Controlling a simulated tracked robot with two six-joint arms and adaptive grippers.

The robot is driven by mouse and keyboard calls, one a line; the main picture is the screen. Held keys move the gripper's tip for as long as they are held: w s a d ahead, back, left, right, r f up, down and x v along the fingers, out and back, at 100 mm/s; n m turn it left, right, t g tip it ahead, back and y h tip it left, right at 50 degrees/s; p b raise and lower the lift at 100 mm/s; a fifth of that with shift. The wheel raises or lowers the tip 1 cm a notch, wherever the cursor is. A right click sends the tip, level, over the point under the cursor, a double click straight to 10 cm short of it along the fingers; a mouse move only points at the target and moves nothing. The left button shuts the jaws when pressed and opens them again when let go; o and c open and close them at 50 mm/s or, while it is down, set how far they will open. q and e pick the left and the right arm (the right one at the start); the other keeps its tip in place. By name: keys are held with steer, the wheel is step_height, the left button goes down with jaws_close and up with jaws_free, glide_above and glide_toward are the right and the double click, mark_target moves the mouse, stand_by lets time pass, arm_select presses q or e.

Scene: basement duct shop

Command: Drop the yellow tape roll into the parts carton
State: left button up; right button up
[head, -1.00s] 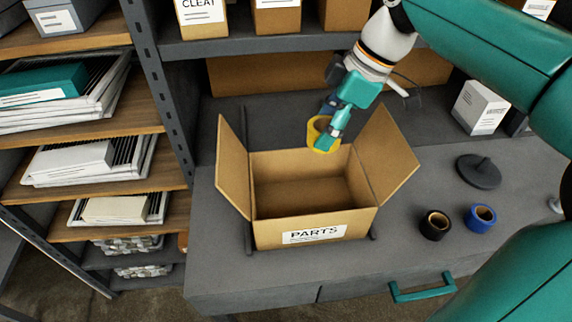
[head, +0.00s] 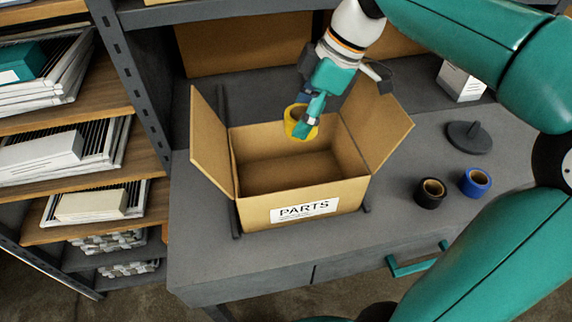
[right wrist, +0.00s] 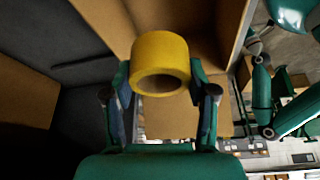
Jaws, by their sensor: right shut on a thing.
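The yellow tape roll (head: 296,122) is held by my right gripper (head: 308,118) over the back part of the parts carton. In the right wrist view the yellow tape roll (right wrist: 161,62) sits between the two fingers of my right gripper (right wrist: 160,95), which are shut on it. The parts carton (head: 345,196) stands open on the grey bench, its label facing front and its side flaps spread out. The part of its floor that shows is bare. My left gripper is not in view.
A black tape roll (head: 430,193) and a blue tape roll (head: 475,182) lie on the bench right of the carton. A dark round object with a knob (head: 468,137) and a white box (head: 461,82) are behind them. A shelf rack (head: 90,110) with filters stands at left.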

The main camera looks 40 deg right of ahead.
steer(key=o, duration=1.2)
steer(key=shift+o, duration=0.2)
steer(key=v, duration=1.2)
steer(key=shift+f, duration=0.1)
